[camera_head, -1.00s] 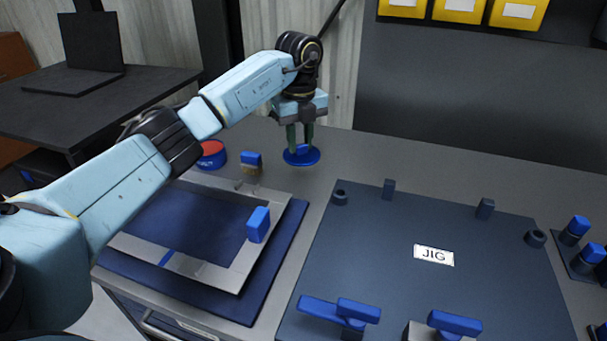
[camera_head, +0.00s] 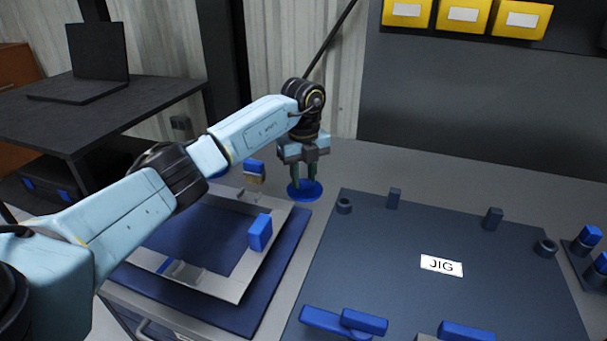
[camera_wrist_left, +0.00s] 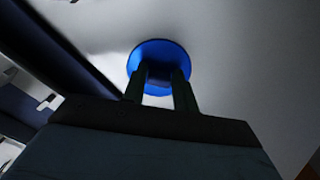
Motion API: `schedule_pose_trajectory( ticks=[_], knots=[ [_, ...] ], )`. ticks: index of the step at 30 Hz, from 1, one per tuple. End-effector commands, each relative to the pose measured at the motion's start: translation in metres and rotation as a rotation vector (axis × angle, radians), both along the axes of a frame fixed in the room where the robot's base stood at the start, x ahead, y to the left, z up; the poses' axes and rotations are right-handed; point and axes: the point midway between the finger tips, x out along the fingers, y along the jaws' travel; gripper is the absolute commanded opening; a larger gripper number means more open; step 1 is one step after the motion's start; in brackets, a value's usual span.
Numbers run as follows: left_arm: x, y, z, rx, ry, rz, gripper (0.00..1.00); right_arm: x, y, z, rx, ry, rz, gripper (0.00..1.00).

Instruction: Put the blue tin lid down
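The blue tin lid (camera_head: 305,193) is a round disc over the grey bench, just left of the jig board's far left corner. My left gripper (camera_head: 304,183) points down with its two fingers at the middle of the lid. In the left wrist view, the lid (camera_wrist_left: 149,49) lies flat across the fingertips (camera_wrist_left: 162,85), with a blue part between them. The fingers look closed on that part. I cannot tell whether the lid touches the bench. My left forearm hides most of the tin (camera_head: 218,173), of which a blue bit shows. My right gripper is out of view.
A screen frame (camera_head: 240,283) on a dark blue board lies to the left, with a blue-handled brush (camera_head: 254,170) behind it. The jig board (camera_head: 390,265) with posts and blue clamps is to the right. Bare bench (camera_head: 370,165) runs behind it.

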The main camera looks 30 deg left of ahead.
Motion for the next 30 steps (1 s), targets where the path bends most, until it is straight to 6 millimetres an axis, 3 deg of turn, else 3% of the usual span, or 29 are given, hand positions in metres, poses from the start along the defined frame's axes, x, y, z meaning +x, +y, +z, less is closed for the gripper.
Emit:
schedule_pose_trajectory(
  ticks=[1,4,16,30],
  knots=[
    [0.0,0.0,0.0,0.0,0.0,0.0,0.35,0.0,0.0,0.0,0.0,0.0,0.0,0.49],
    [0.0,0.0,0.0,0.0,0.0,0.0,0.48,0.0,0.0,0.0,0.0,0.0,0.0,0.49],
    [0.0,0.0,0.009,0.0,-0.002,0.001,0.48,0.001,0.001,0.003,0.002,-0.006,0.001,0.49],
    [0.001,0.001,0.098,0.0,-0.004,0.001,0.48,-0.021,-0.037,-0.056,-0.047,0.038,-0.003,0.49]
  ],
)
